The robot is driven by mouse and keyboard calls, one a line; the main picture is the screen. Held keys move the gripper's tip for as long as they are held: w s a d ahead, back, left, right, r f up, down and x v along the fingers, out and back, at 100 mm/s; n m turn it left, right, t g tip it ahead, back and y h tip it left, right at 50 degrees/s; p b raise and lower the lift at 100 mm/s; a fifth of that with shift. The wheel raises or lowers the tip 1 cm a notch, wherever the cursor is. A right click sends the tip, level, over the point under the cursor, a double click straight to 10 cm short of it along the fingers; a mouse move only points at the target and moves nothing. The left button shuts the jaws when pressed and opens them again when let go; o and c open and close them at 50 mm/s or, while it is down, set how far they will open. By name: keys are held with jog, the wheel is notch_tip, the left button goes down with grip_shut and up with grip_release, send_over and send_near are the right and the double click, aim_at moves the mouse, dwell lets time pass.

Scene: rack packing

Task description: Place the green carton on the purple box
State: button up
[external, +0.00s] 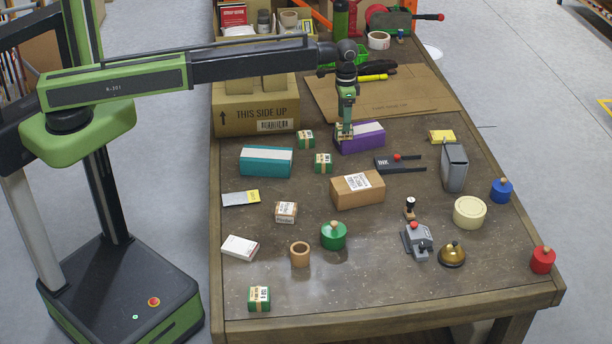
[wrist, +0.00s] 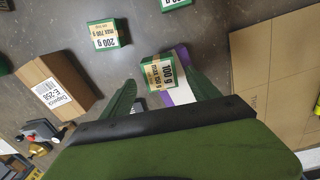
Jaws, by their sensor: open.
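A purple box (external: 364,138) with a white label lies near the back middle of the table; part of it also shows in the wrist view (wrist: 182,92). My gripper (external: 344,132) is over its left end, pointing down. In the wrist view, a green carton (wrist: 159,72) marked 100 g sits between my open fingers (wrist: 160,82), overlapping the end of the purple box. It appears to be on top of the box; I cannot tell whether it touches the fingers. Other green cartons stand nearby (external: 306,139), (external: 323,162) and at the front left (external: 259,298).
A teal box (external: 266,162) and a brown box (external: 357,190) stand in front. A large carton (external: 255,110) is at the back left, flat cardboard (external: 420,95) behind.

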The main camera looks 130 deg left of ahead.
notch_tip(320, 180, up, 8)
jog(key=p, duration=0.6)
jog(key=shift+r+p, duration=0.2)
jog(key=shift+p, duration=0.15)
jog(key=w+d+m, duration=0.1)
jog(key=w+d, duration=0.2)
jog(key=d, duration=0.9)
jog(key=w+d+m, duration=0.2)
jog(key=d, duration=1)
jog(key=w+d+m, duration=0.1)
jog(key=w+d, duration=0.2)
jog(key=d, duration=0.9)
jog(key=s+d+m, duration=0.1)
jog(key=s+d, duration=0.2)
jog(key=d, duration=0.7)
jog(key=s+d+m, duration=0.2)
jog(key=s+d, duration=0.1)
jog(key=d, duration=0.8)
jog(key=s+d+m, duration=0.2)
jog(key=s+d, duration=0.1)
jog(key=d, duration=0.8)
jog(key=shift+s, duration=0.35)
